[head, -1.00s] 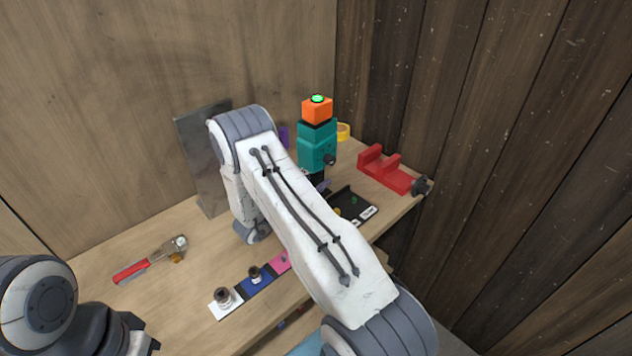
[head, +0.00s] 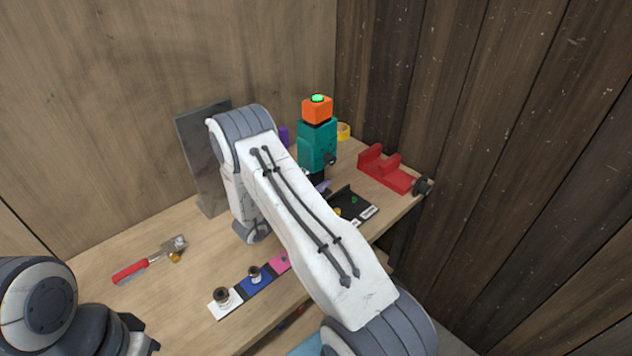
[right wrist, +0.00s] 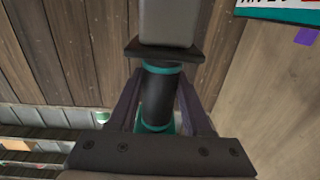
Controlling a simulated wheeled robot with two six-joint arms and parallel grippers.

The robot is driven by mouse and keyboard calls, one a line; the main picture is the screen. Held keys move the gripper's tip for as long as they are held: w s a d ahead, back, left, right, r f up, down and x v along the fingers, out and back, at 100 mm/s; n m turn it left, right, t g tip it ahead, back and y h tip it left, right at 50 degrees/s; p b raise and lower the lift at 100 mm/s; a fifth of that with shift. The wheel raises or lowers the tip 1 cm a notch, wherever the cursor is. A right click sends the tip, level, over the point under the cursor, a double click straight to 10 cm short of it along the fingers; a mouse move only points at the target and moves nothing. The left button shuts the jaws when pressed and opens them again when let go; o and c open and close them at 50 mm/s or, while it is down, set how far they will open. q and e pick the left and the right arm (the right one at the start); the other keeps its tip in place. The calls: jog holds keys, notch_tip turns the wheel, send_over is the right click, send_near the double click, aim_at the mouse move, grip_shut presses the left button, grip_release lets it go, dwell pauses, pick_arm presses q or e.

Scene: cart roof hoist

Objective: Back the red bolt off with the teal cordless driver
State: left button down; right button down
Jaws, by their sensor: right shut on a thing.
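The teal cordless driver (head: 317,147) stands upright, inverted, with its orange block (head: 317,110) and green light on top. My right gripper (right wrist: 160,98) is shut on its dark handle (right wrist: 158,95), one finger on each side, in the right wrist view. In the head view my right arm hides most of that gripper. My left gripper (head: 140,338) is partly in view at the bottom left, away from the driver; its jaw opening is unclear. I cannot make out the red bolt in either view.
A grey metal plate (head: 196,150) stands upright at the back. A red cradle (head: 388,172) lies at the right edge. A black tray (head: 360,205), a hammer (head: 150,260) and a coloured strip (head: 255,284) with sockets lie on the bench. A yellow ring (head: 343,131) is behind the driver.

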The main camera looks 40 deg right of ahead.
jog(key=shift+f, duration=0.1)
jog(key=shift+f+b, duration=0.3)
jog(key=shift+b, duration=0.15)
jog(key=shift+f+b, duration=0.7)
jog(key=shift+f, duration=0.1)
jog(key=shift+f, duration=0.2)
dwell(1.8)
jog(key=shift+r, duration=0.1)
jog(key=shift+r+p, duration=2.15)
jog(key=shift+r, duration=1.25)
